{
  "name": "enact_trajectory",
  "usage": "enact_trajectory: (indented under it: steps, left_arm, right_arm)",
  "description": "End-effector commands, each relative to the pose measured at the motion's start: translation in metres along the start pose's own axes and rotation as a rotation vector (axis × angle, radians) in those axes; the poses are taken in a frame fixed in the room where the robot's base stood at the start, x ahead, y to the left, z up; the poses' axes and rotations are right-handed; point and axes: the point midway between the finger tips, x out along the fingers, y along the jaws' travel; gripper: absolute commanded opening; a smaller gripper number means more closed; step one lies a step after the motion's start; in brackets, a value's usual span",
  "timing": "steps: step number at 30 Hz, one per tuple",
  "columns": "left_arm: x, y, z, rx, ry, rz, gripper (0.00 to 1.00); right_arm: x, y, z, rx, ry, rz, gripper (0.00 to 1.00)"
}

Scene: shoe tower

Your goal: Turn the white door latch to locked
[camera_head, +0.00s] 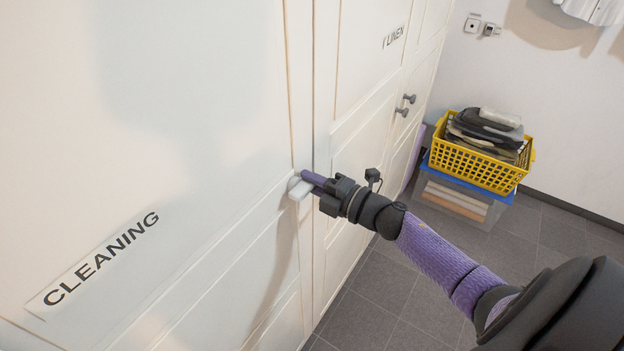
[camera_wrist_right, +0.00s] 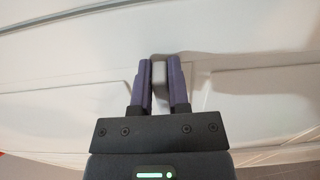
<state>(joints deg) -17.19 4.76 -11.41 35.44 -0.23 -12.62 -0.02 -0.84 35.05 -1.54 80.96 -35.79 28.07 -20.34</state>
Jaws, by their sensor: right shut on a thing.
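The white latch (camera_head: 299,188) sits at the edge of the white door marked CLEANING (camera_head: 150,150). My right gripper (camera_head: 312,181) is at the latch with its purple fingers shut on it. In the right wrist view the latch (camera_wrist_right: 159,75) shows as a pale grey block between the two fingers (camera_wrist_right: 160,85). The fingers hide part of the latch, and I cannot tell its exact turn. My left gripper is not in view.
A yellow basket (camera_head: 480,165) of folded things rests on a clear bin with a blue lid (camera_head: 455,200). The grey tiled floor (camera_head: 385,290) is open below my arm.

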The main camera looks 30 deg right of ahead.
Motion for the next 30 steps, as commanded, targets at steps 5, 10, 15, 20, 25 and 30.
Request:
enact_trajectory:
  steps: [5,10,15,20,25,30]
  left_arm:
    - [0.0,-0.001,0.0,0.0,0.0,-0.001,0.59]
    - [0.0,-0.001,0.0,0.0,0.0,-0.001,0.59]
    - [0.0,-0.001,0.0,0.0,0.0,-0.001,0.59]
    - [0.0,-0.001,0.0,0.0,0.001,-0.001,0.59]
    - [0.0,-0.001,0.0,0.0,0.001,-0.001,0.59]
    - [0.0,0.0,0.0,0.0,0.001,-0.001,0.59]
  right_arm:
    - [0.0,-0.001,0.0,0.007,0.0,-0.002,0.0]
    - [0.0,-0.001,0.0,0.007,0.0,-0.002,0.0]
    - [0.0,-0.001,0.0,0.007,0.0,-0.001,0.46]
    - [0.0,-0.001,0.0,0.006,0.0,-0.001,0.56]
    - [-0.001,-0.001,0.0,0.005,0.0,-0.001,0.56]
    - [-0.024,-0.002,0.0,0.005,0.0,-0.004,0.56]
